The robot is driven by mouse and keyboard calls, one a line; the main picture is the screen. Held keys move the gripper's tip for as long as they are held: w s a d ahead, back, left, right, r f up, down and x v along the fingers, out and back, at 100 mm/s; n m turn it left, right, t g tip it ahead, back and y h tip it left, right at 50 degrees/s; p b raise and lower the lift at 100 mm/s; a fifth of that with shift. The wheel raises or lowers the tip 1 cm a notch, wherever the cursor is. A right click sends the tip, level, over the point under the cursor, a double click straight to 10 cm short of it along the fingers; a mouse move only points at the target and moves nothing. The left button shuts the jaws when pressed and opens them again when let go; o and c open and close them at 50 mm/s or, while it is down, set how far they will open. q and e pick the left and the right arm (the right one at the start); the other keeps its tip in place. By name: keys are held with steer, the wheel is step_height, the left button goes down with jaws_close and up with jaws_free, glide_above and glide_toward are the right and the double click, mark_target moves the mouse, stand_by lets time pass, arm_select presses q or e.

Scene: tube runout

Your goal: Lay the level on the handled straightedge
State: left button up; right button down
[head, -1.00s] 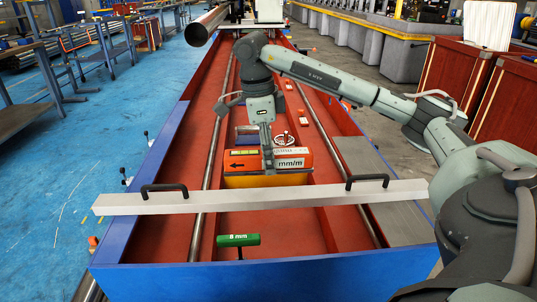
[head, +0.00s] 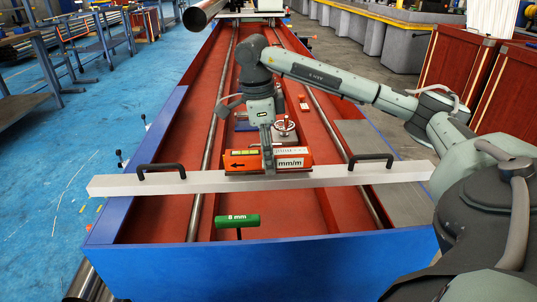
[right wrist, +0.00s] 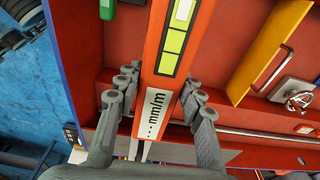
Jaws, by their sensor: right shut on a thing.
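The level (head: 290,161) is an orange-red box with a yellow vial window, a black arrow and an "mm/m" label. The handled straightedge (head: 320,178) is a long pale bar with two black handles, lying crosswise over the blue-and-red bed. My right gripper (head: 268,158) is shut on the level from above. The level is between the two handles, its lower edge at the bar's upper edge; I cannot tell whether they touch. In the right wrist view, the gripper's fingers (right wrist: 158,115) flank the level (right wrist: 165,75). My left gripper is not in view.
A green "8 mm" T-handle (head: 237,220) stands in front of the straightedge. A handwheel (head: 284,126) is behind the level. A yellow plate (right wrist: 268,48) shows in the right wrist view. Red cabinets (head: 455,65) stand at the right.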

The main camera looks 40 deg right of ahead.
steer(key=shift+f+b, duration=0.5)
steer(key=shift+f, duration=0.3)
stand_by(0.4)
steer(key=c, duration=0.9)
jaws_free()
steer(key=shift+w+a+r, duration=0.15)
steer(key=shift+a+r, duration=0.05)
steer(key=shift+r, duration=1.8)
steer(key=shift+w+a+r, duration=0.15)
steer(key=shift+a+r, duration=0.05)
steer(key=shift+r, duration=1.8)
steer(key=shift+w+a+r, duration=0.15)
steer(key=shift+a+r, duration=0.05)
steer(key=shift+r, duration=1.8)
